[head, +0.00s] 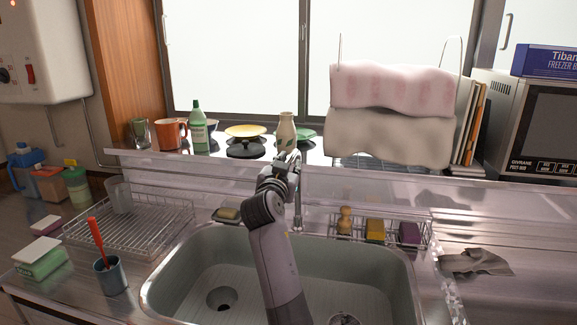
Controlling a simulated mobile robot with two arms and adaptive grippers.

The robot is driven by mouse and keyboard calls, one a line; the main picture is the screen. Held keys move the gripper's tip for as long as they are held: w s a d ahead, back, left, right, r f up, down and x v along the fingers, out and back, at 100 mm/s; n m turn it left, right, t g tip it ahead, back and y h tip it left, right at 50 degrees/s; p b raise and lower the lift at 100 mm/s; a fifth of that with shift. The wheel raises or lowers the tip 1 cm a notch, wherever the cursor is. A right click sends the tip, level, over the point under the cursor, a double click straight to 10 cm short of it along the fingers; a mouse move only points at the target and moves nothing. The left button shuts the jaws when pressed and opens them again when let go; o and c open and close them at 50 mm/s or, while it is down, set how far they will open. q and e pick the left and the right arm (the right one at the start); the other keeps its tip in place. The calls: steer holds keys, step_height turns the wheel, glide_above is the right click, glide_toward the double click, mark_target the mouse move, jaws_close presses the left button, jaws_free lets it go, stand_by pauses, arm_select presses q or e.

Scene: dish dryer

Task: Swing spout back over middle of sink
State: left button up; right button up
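The sink (370,262) is a grey basin in the metal counter, with a dark round drain (221,299) at its left. A slim upright metal piece, seemingly part of the faucet (298,208), shows behind the sink's back edge, just right of my arm. The spout itself I cannot make out; my arm and gripper cover that area. My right gripper (288,163) is above the back of the sink, near the faucet, pointing away toward the window. Its fingers are small and partly hidden, so I cannot tell whether they touch the spout. My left gripper is not in view.
A wire dish rack (130,226) and a blue cup (110,276) stand left of the sink. A wire basket (384,242) with sponges is behind its right side. Bottles and dishes line the window ledge (222,164). A cloth (480,261) lies at right.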

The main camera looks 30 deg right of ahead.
steer(key=shift+o, duration=1)
steer(key=shift+r, duration=0.2)
steer(key=shift+s, duration=0.1)
step_height(320, 180, up, 10)
steer(key=shift+r, duration=0.1)
